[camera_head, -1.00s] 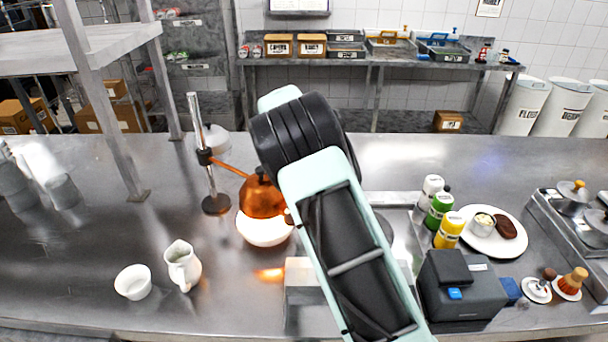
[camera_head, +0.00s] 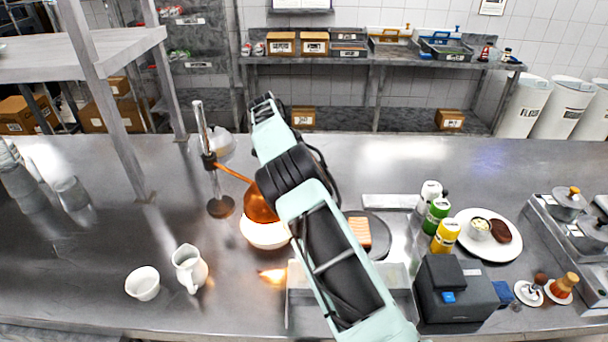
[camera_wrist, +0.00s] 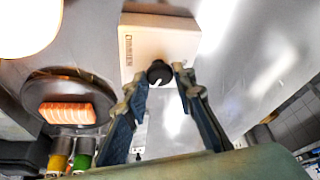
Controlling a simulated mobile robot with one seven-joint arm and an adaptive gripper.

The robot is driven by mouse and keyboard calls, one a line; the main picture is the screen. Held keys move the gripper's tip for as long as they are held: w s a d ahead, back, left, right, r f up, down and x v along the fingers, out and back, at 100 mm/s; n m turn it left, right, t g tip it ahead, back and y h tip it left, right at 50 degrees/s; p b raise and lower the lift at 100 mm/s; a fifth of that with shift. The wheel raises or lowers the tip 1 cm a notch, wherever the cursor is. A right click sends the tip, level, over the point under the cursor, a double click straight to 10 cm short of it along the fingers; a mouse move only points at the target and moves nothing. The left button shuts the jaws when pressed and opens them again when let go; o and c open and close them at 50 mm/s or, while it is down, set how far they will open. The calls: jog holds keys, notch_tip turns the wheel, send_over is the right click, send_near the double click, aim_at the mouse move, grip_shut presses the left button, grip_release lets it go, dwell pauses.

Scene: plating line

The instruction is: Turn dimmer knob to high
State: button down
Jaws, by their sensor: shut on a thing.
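The dimmer is a pale box (camera_wrist: 160,45) with "DIMMER" lettering on its side in the wrist view. Its round black knob (camera_wrist: 159,71) sits at the box's lower edge and has a small white mark at its lower side. My gripper (camera_wrist: 161,77) has its two fingertips on either side of the knob, shut on it. In the head view my arm hides the gripper and knob. The copper heat lamp (camera_head: 260,203) hangs from a stand left of my arm, with a bright orange patch on the counter beneath.
A white bowl (camera_head: 263,233) is under the lamp. A salmon piece (camera_head: 358,232) lies on a dark round pan (camera_head: 380,238) right of my arm. Sauce bottles (camera_head: 437,213), a plate (camera_head: 470,247) and a black machine (camera_head: 455,292) stand further right. A white jug (camera_head: 189,268) and cup (camera_head: 143,284) stand left.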

jog(key=shift+f+m+g+p, duration=0.1)
jog(key=shift+m+g+p, duration=0.3)
jog(key=shift+m+p, duration=0.4)
dwell(0.4)
jog(key=c, duration=1.6)
grip_release()
jog(key=shift+n+t+b, duration=0.3)
jog(key=shift+n+b, duration=0.4)
jog(key=shift+b, duration=0.3)
